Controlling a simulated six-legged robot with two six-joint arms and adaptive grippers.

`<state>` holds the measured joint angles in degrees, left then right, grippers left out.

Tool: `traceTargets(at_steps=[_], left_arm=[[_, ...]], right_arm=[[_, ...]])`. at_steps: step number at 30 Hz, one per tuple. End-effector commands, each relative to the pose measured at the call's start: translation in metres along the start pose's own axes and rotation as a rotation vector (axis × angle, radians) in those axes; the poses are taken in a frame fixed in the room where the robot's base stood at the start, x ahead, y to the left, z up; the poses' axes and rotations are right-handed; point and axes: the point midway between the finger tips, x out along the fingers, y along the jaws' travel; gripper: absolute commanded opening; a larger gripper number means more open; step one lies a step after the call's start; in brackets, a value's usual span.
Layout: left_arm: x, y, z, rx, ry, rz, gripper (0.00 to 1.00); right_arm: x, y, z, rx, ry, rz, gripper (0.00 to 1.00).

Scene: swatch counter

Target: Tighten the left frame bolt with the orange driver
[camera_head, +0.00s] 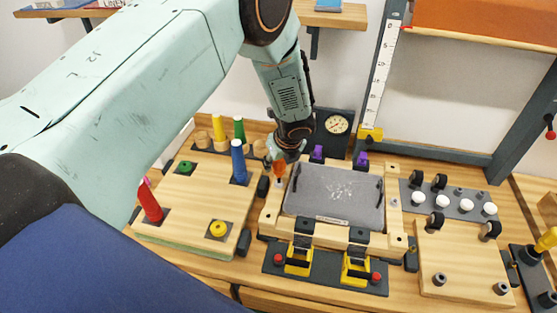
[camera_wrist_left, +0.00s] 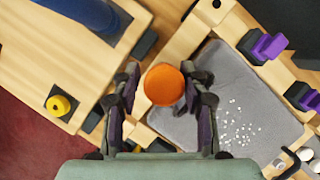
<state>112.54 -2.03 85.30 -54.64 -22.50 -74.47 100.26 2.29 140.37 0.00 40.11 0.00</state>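The orange driver (camera_head: 279,169) stands roughly upright at the left side of the light wooden frame (camera_head: 268,219). In the left wrist view its round orange handle end (camera_wrist_left: 165,85) lies between the two fingers. My left gripper (camera_head: 282,154) points down right above the driver. Its fingers (camera_wrist_left: 161,92) are apart on either side of the handle, with a visible gap on the left; on the right they look very close, and I cannot tell whether they touch. The left frame bolt is hidden under the driver or too small to make out. My right gripper is not in view.
A grey panel (camera_head: 332,194) lies in the frame, with purple clips (camera_head: 361,159) behind and yellow clamps (camera_head: 356,267) in front. A peg board (camera_head: 180,232) with colored posts stands close on the left. A round gauge (camera_head: 337,124) stands behind. White knobs (camera_head: 465,205) are on the right.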

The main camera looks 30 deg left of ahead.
Motion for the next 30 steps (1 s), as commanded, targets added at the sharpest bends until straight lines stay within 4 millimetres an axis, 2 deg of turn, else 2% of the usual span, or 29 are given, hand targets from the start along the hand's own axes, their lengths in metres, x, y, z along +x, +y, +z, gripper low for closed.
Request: traceTargets(at_steps=[7, 10, 16, 30], left_arm=[[-0.001, -0.001, 0.002, -0.008, -0.002, 0.0, 0.45], [-0.001, -0.002, 0.002, -0.073, -0.005, 0.027, 0.45], [0.001, -0.004, 0.001, -0.355, -0.005, 0.147, 0.45], [0.004, -0.004, -0.002, -0.996, -0.004, 0.422, 0.45]], right_arm=[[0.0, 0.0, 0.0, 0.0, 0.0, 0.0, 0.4], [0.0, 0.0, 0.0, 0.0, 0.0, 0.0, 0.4], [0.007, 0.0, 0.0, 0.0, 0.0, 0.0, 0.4], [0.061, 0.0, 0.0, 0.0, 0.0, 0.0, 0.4]])
